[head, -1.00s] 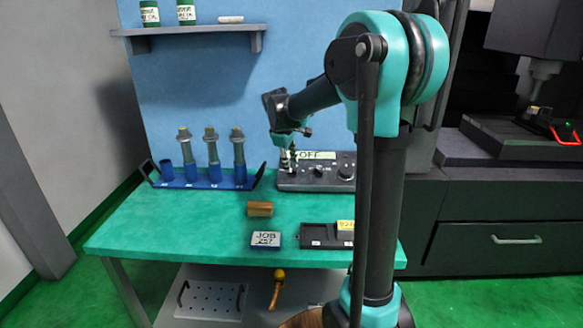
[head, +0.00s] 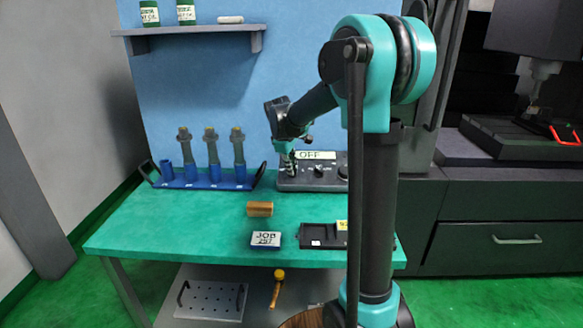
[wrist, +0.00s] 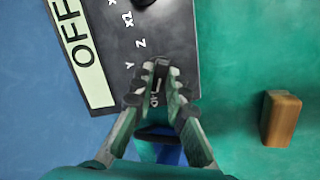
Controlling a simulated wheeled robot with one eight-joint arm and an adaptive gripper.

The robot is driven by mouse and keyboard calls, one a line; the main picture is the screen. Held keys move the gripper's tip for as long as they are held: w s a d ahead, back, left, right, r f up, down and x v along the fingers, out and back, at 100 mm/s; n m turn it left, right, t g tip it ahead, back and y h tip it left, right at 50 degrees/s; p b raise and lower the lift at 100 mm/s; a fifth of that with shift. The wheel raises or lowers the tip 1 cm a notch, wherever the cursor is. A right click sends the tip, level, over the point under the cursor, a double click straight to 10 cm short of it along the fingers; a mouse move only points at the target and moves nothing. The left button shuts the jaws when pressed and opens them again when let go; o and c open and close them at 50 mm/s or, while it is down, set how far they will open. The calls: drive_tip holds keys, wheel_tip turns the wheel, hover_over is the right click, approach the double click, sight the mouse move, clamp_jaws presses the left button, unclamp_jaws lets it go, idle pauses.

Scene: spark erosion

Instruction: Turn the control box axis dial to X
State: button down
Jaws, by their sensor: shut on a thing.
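The dark control box (head: 325,183) stands at the back of the green bench, with a pale OFF display along its top. In the wrist view its panel (wrist: 185,35) shows the display (wrist: 82,50) and white letters, Y and Z among them, beside a small dark dial (wrist: 161,69). My gripper (wrist: 160,85) is over this dial, with its fingers shut on it from both sides. The fingers hide most of the dial, and I cannot tell which mark it points to. In the head view my gripper (head: 290,165) reaches down onto the left end of the box.
A second black knob (wrist: 143,2) sits farther along the panel. A blue rack (head: 205,184) with several grey holders stands left of the box. A brown block (head: 260,209), JOB card (head: 266,240) and black tray (head: 318,236) lie in front.

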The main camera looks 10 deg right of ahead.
drive_tip(key=shift+m, duration=0.4)
drive_tip(key=m, duration=0.3)
drive_tip(key=shift+m+g+y, duration=0.3)
drive_tip(key=shift+m+y, duration=0.2)
drive_tip(key=shift+m, duration=1.9)
drive_tip(key=c, duration=1.5)
unclamp_jaws()
drive_tip(key=shift+c, duration=0.2)
drive_tip(key=v, duration=1.2)
